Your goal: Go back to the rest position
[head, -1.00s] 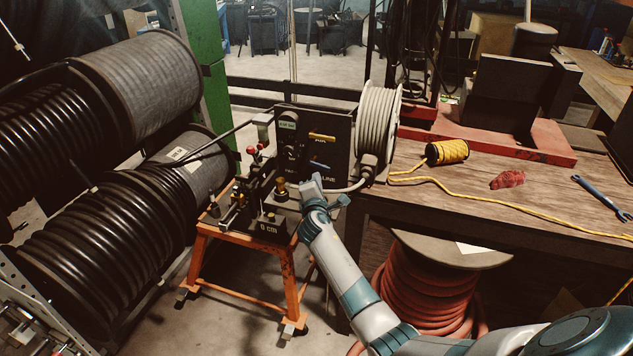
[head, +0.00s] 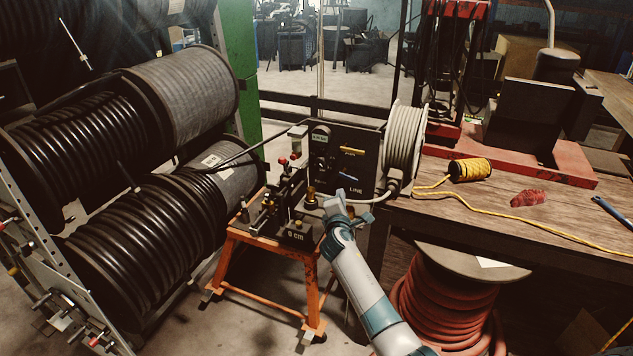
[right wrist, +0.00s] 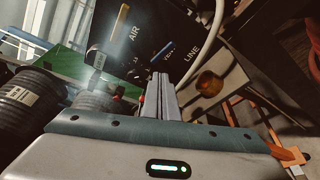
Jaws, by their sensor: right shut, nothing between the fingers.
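My right gripper (head: 335,200) is in front of the hose crimper (head: 290,205), near its right side. In the right wrist view its two grey fingers (right wrist: 161,98) lie together with nothing between them. The crimper has red and brass knobs and stands on an orange stand (head: 265,262). Behind the gripper is a dark panel (head: 335,165) marked LINE, with a yellow handle (head: 352,151) and a blue handle (head: 344,179). In the right wrist view the panel (right wrist: 140,45) also shows the word AIR. My left gripper is not in view.
Large black hose reels (head: 140,215) fill the left side. A wooden bench (head: 475,205) on the right holds a yellow rope spool (head: 470,169), a red rag (head: 528,198) and a blue wrench (head: 612,210). A red hose coil (head: 450,305) stands below the bench.

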